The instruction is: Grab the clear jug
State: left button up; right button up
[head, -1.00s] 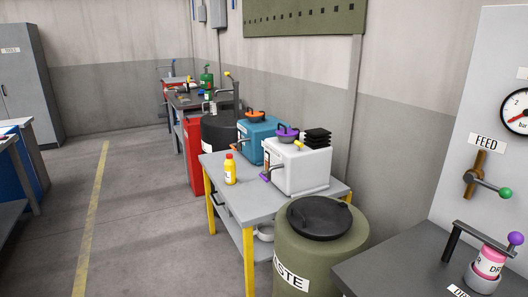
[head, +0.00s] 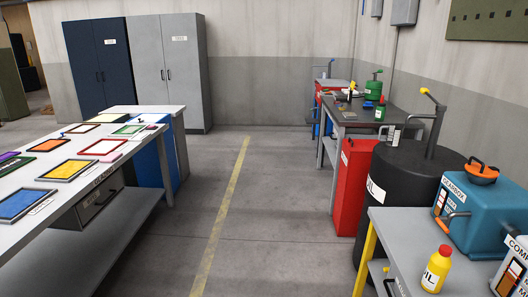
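I cannot make out a clear jug in the head view. A yellow bottle (head: 436,270) with a red cap and a white label stands upright on a grey table (head: 398,234) at the lower right. Neither of my grippers is in view.
A teal box (head: 482,218) and a black drum (head: 402,185) are at the right, beside a red cabinet (head: 353,180). A far bench (head: 362,116) holds a green can (head: 373,89). A left workbench (head: 104,171) carries coloured trays. Lockers (head: 180,75) stand behind. The floor (head: 240,210) between is clear.

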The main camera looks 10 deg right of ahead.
aim_at(394, 131)
jog(key=i+z, duration=0.15)
jog(key=i, duration=0.4)
jog(key=i+z, duration=0.1)
jog(key=i, duration=0.4)
jog(key=i+j+z, duration=0.15)
jog(key=i, duration=0.4)
jog(key=i+j+z, duration=0.15)
jog(key=i, duration=0.35)
